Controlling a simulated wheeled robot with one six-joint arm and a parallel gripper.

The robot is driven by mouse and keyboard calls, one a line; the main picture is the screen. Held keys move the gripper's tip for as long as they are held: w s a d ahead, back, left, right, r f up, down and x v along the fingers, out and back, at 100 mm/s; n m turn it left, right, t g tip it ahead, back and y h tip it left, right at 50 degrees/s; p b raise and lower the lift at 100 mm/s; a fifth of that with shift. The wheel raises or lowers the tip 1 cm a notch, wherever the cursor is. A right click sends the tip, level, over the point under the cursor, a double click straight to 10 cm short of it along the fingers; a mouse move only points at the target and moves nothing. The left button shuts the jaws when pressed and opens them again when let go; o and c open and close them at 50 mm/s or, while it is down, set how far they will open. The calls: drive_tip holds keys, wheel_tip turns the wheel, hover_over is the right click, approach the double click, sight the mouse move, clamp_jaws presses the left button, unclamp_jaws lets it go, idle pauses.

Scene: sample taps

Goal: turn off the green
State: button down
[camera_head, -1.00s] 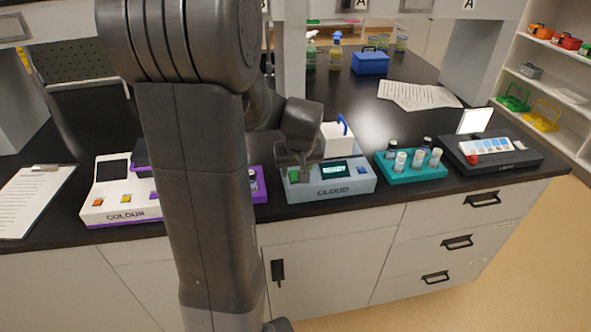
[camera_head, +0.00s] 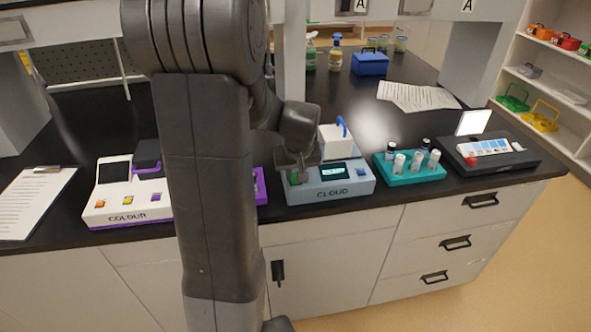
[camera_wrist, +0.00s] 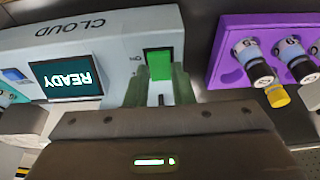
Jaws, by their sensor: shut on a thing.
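A pale blue-grey device marked CLOUD (camera_head: 333,192) stands on the bench with its screen (camera_head: 338,175) lit. In the wrist view the screen (camera_wrist: 66,78) reads READY, upside down. A green switch (camera_wrist: 159,64) sits in a dark slot on its panel; a little of the green (camera_head: 294,178) shows in the head view. My gripper (camera_wrist: 160,88) is at the switch, its fingers on either side of the green part and shut on it. In the head view my gripper (camera_head: 297,166) is over the device's left end. Finger contact is partly hidden.
A purple rack (camera_wrist: 232,60) with vials is close beside the gripper. A teal rack (camera_head: 413,178) with vials and a dark device (camera_head: 500,165) stand right.

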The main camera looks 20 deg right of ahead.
drive_tip(key=shift+w+r+g+p, duration=0.2)
drive_tip(key=shift+r+g+p, duration=0.1)
drive_tip(key=shift+g+p, duration=0.5)
drive_tip(key=shift+w+d+f+g+p, duration=0.15)
drive_tip(key=shift+g+p, duration=0.15)
drive_tip(key=shift+p, duration=0.2)
drive_tip(key=c, duration=1.2)
unclamp_jaws()
drive_tip(key=shift+c, duration=0.2)
wheel_tip(320, 180, up, 14)
drive_tip(key=s+b, duration=0.1)
drive_tip(key=s, duration=0.1)
drive_tip(key=shift+a+f, duration=0.2)
drive_tip(key=shift+a, duration=0.1)
drive_tip(key=shift+f, duration=0.1)
